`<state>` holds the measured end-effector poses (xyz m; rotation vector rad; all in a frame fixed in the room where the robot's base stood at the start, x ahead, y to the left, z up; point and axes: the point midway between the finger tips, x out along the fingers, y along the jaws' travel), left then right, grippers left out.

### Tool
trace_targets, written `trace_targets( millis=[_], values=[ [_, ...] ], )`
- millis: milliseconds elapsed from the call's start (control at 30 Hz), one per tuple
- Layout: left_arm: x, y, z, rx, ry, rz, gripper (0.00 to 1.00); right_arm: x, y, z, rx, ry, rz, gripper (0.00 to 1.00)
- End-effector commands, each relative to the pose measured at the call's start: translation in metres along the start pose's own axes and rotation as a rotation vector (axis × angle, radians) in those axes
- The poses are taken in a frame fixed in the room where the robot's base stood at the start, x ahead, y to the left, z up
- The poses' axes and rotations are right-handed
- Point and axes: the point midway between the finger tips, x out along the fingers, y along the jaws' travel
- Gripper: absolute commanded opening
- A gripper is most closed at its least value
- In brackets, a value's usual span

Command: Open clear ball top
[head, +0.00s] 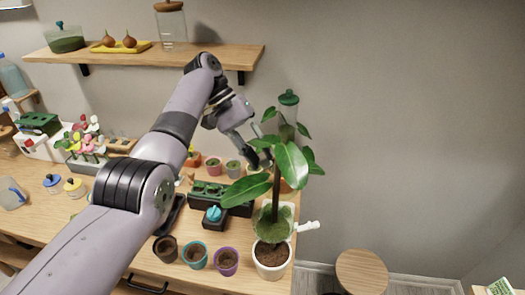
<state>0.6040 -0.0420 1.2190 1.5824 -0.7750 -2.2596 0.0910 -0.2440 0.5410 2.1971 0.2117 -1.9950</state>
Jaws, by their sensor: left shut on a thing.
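A clear ball (274,222) with green moss inside sits around the lower stem of a potted plant (290,164). A white piece (307,226) sticks out to its right. I cannot make out a seam or whether its top is open. My left gripper (261,158) is at the upper stem, above the ball and among the large leaves. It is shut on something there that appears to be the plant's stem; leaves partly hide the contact. My right gripper is not in view.
The white pot (271,260) stands at the table's right front corner. Small pots (196,255) line the front edge, and a black seedling tray (208,195) lies left of the plant. A wooden stool (362,271) is to the right.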

Motion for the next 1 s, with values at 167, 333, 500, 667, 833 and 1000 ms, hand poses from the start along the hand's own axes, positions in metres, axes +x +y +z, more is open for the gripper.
trace_targets(
  millis=[167, 333, 500, 667, 833, 1000],
  values=[
    [0.003, -0.003, 0.002, -0.015, -0.015, 0.000, 0.00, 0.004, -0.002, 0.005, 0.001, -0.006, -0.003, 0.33],
    [0.003, -0.003, 0.003, -0.018, -0.020, -0.001, 0.00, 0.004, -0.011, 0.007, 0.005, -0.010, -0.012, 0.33],
    [0.003, -0.004, 0.003, -0.018, -0.021, -0.001, 0.00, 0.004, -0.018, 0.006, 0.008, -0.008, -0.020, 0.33],
    [0.003, -0.004, 0.004, -0.018, -0.021, -0.001, 0.31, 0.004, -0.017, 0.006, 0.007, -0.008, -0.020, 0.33],
    [0.002, -0.003, 0.004, -0.017, -0.021, -0.001, 0.42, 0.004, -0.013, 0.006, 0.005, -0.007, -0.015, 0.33],
    [0.002, -0.003, 0.004, -0.016, -0.020, -0.001, 0.43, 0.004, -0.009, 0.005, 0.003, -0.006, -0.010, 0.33]
  ],
)
